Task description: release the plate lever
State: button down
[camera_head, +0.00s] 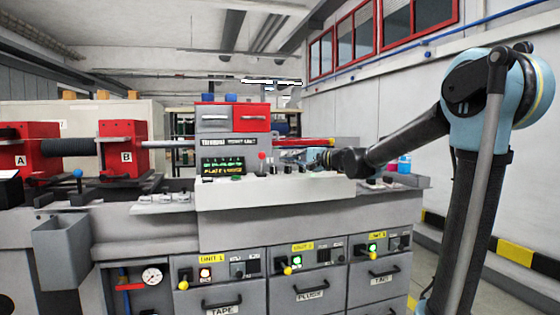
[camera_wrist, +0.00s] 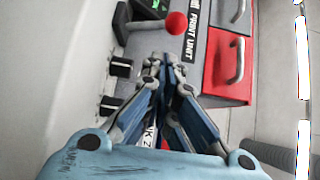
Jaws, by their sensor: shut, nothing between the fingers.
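A lever with a red ball knob (camera_head: 262,156) stands on the console top, just right of the green-lit display (camera_head: 222,167). I take it for the plate lever, though no label on it is readable. My gripper (camera_wrist: 166,62) is shut and empty, with a small gap between fingertips and knob. In the head view my gripper (camera_head: 284,157) is small, low over the console, right of the lever. Its fingers are hard to make out there.
Small black switches (camera_wrist: 121,67) line the console beside my fingers. The red drawer front (camera_wrist: 228,64) with its handle is close on the other side. A red rod (camera_head: 305,142) runs behind my gripper. Cabinets with yellow-knobbed levers (camera_head: 287,270) are below.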

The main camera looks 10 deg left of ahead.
jog(key=shift+v, duration=1.25)
jog(key=shift+f, duration=0.15)
jog(key=shift+s+f, duration=0.1)
jog(key=s+d+f+n+g+h, duration=0.1)
jog(key=s+d+f+h, duration=0.7)
jog(key=s+d+f, duration=0.8)
jog(key=s+d+f+n+g+h, duration=0.2)
jog(key=s+d+f+h, duration=0.6)
jog(key=s+d+f, duration=0.8)
jog(key=d+f+n, duration=0.1)
jog(key=d+f, duration=0.3)
jog(key=d, duration=0.1)
jog(key=shift+s+f, duration=0.4)
jog(key=shift+w+f+g, duration=0.2)
jog(key=shift+w+g, duration=0.1)
jog(key=shift+w, duration=0.15)
